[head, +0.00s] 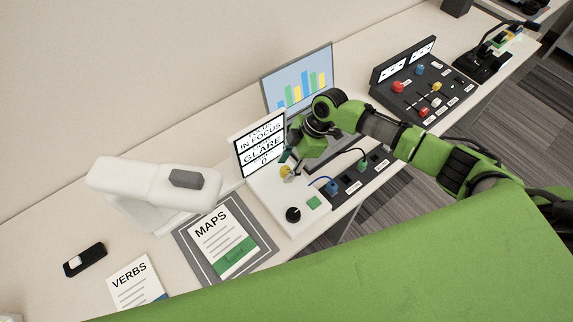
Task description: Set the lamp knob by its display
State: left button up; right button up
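A white unit (272,207) stands mid-table with an upright display (262,146). The display reads "IN FOCUS", "GLARE" and "0"; its top line is partly cut off. On the unit's base are a yellow knob (286,171), a black knob (293,214) and a green button (314,203). No label tells which knob is the lamp's. My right gripper (293,166) comes in from the right, points down and is at the yellow knob. Its fingers are small and partly hidden, so I cannot tell whether they touch or grip the knob. My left gripper is not in view.
A white overhead device (157,184) stands left of the unit, by a "MAPS" sheet (222,238) on a grey mat (188,237). A "VERBS" sheet (135,283) lies front left. A socket strip (357,178), chart screen (300,78) and black control panel (420,93) are to the right.

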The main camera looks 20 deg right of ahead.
jog(key=shift+a+f, duration=0.15)
jog(key=shift+f, duration=0.2)
jog(key=c, duration=1.1)
jog(key=n+b, duration=0.1)
jog(key=n+g+b, duration=0.1)
jog(key=b, duration=0.1)
jog(key=n+b, duration=0.1)
jog(key=shift+w+f+n+b, duration=0.15)
jog(key=shift+f+n+b, duration=0.15)
jog(key=shift+b, duration=0.1)
jog(key=shift+r+n+g+b, duration=0.3)
jog(key=shift+n+g+b, duration=0.3)
jog(key=shift+n, duration=0.4)
jog(key=o, duration=1.1)
